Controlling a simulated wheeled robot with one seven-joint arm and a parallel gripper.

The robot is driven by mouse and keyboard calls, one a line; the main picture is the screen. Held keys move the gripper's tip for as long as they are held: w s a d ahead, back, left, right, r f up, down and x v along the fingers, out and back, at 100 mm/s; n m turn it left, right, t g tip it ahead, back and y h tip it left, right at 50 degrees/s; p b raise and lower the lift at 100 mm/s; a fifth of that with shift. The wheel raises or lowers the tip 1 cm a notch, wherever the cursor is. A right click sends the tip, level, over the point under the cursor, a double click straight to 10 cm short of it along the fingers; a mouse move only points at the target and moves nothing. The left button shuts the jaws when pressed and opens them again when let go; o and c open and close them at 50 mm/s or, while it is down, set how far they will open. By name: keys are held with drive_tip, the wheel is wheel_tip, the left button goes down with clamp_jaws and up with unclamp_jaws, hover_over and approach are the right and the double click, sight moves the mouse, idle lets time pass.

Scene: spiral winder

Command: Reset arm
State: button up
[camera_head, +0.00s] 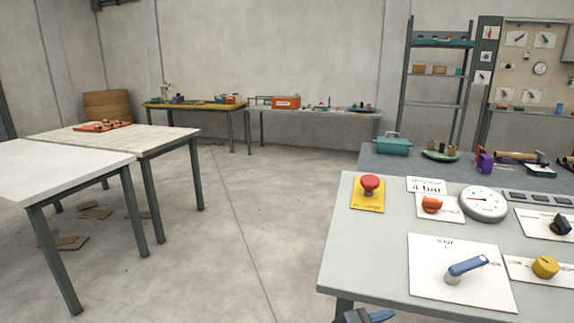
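A dark and blue piece shows at the bottom edge, just in front of the control table (345,255). It looks like part of my arm or gripper (362,317), but most of it is cut off by the frame. I cannot see fingertips or whether anything is held. On the control table, a blue-handled lever (467,268) stands on a white plate. A red push button (370,183) sits on a yellow base, left of an orange knob (432,204) and a round gauge (483,203). A yellow knob (545,266) and a black knob (562,224) are at the right.
White tables (60,168) stand at the left, one with an orange tray (101,126). A darker table behind the controls holds a teal box (393,144) and tools. Benches and a shelf (433,75) line the back wall. The middle floor (240,220) is clear.

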drive_tip(key=s+d+f+m+t+y, duration=0.3)
drive_tip(key=s+f+y, duration=0.5)
drive_tip(key=s+f, duration=0.8)
drive_tip(key=s+a+r+m+y, duration=0.15)
drive_tip(key=s+m+y, duration=0.25)
drive_tip(key=s, duration=0.7)
drive_tip(key=s+r+m+t, duration=0.2)
drive_tip(key=s+r+m, duration=0.3)
drive_tip(key=r, duration=0.5)
drive_tip(key=s+d+r+m+t+y, duration=0.1)
drive_tip(key=s+r+m+t, duration=0.2)
drive_tip(key=s+r+m, duration=0.3)
drive_tip(key=s+r, duration=0.3)
drive_tip(key=r, duration=0.2)
drive_tip(key=shift+m+t, duration=0.3)
